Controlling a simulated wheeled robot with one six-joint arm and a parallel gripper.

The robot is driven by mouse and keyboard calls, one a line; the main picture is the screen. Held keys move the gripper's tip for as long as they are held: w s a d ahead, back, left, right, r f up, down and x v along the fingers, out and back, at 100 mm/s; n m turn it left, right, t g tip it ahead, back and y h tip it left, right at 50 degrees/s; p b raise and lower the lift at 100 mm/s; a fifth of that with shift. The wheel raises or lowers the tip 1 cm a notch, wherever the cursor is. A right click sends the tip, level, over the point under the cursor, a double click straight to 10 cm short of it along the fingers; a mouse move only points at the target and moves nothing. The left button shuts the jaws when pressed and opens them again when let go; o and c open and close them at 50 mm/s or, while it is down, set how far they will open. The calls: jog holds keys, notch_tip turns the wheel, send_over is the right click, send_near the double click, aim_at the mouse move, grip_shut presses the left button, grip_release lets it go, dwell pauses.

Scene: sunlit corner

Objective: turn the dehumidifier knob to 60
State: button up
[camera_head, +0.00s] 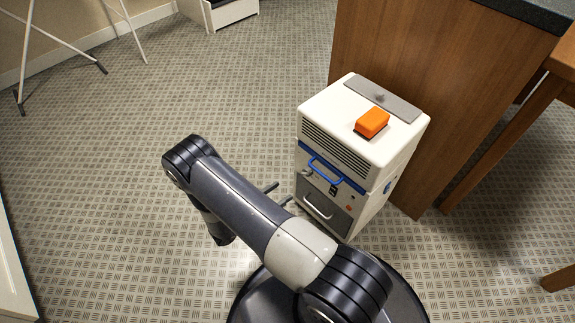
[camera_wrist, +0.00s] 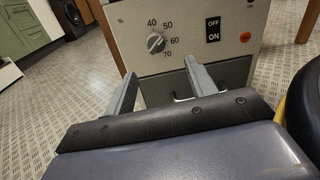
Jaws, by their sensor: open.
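The white dehumidifier (camera_head: 345,125) stands on the floor against a wooden cabinet, with its front panel facing my arm. Its round grey knob (camera_wrist: 156,43) is on the front panel, with printed numbers from 40 to 70 around its top and right side. I cannot make out for sure which number the knob points at. My gripper (camera_wrist: 161,68) is open and empty, its two fingers pointing at the panel, just below the knob and apart from it. In the head view my gripper (camera_head: 280,193) is in front of the panel, left of the dehumidifier.
Right of the knob are an OFF/ON switch (camera_wrist: 213,28) and a red button (camera_wrist: 246,37). A handle (camera_head: 318,208) sticks out of the lower front. An orange block (camera_head: 372,122) lies on top. The wooden cabinet (camera_head: 430,90) stands behind.

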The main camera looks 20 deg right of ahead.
aim_at(306, 173)
jog(key=b+x, duration=0.2)
jog(key=x, duration=0.8)
jog(key=shift+w+d, duration=0.2)
jog(key=shift+w, duration=0.2)
jog(key=c, duration=0.9)
jog(key=shift+c, duration=0.2)
